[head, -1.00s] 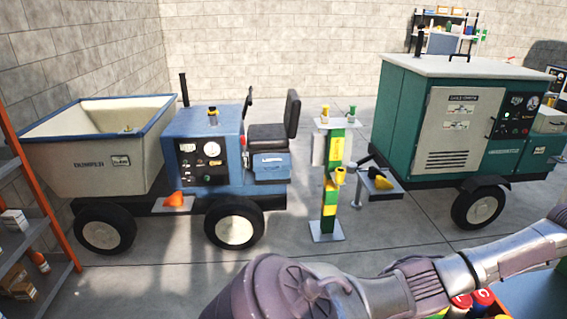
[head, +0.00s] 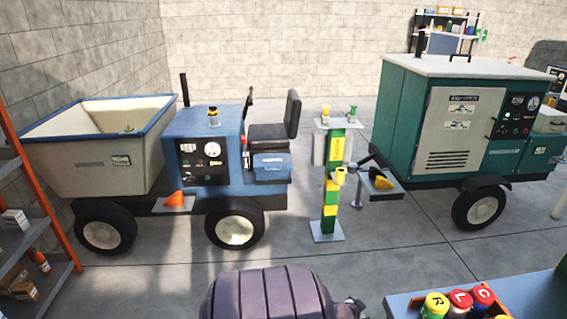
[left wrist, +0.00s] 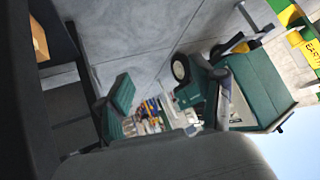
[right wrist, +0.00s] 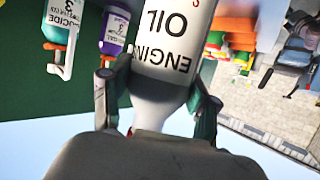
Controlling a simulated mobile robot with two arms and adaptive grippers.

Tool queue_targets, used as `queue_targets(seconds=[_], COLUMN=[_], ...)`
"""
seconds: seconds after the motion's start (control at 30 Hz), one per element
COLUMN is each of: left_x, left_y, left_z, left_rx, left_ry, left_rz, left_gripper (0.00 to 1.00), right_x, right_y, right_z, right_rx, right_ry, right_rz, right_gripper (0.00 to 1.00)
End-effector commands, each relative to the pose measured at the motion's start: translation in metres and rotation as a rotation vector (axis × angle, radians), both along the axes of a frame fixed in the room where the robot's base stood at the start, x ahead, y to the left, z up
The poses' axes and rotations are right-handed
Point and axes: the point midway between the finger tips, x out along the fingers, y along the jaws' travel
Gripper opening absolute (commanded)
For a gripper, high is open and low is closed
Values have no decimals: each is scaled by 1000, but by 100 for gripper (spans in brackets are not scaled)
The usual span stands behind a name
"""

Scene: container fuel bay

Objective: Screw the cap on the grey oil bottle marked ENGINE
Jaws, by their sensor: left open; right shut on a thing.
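The pale grey oil bottle (right wrist: 165,75) shows in the right wrist view with its ENGINE OIL lettering upside down in the picture. My right gripper (right wrist: 157,108) is shut on it, one finger at each side near its narrowing end. That end is partly hidden behind the gripper's body, and I cannot tell whether a cap is on it. My left gripper (left wrist: 163,108) is open in the left wrist view, with nothing between its fingers. The bottle and both grippers are out of the head view. I cannot pick out the bottle's cap.
A red tray (head: 420,313) with several lettered containers stands on a table at the bottom right. The blue dumper (head: 200,150), green-and-yellow post (head: 331,190) and green generator trailer (head: 400,105) stand beyond open floor. A teal bottle (right wrist: 60,30) and purple bottle (right wrist: 115,30) show beside the held bottle.

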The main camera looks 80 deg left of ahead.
Motion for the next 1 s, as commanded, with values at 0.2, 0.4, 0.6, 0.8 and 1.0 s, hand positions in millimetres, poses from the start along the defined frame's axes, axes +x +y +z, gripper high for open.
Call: queue_targets(seconds=[0.2,0.4,0.6,0.8,1.0], left_x=[-111,-216,-291,-318,-319], left_y=[-133,-251,-331,-359,-360], left_z=[-110,-165,-183,-186,-186], left_rx=[-92,-176,-237,-260,-261], left_ry=[305,537,674,722,723], left_rz=[-182,-367,-503,-556,-559], left_gripper=[67,67,67,67,67], right_x=[0,0,0,0,0], right_y=[0,0,0,0,0], right_z=[0,0,0,0,0], right_rx=[1,1,1,1,1], right_ry=[-1,-1,-1,-1,-1], right_rz=[0,0,0,0,0], right_gripper=[0,0,0,0,0])
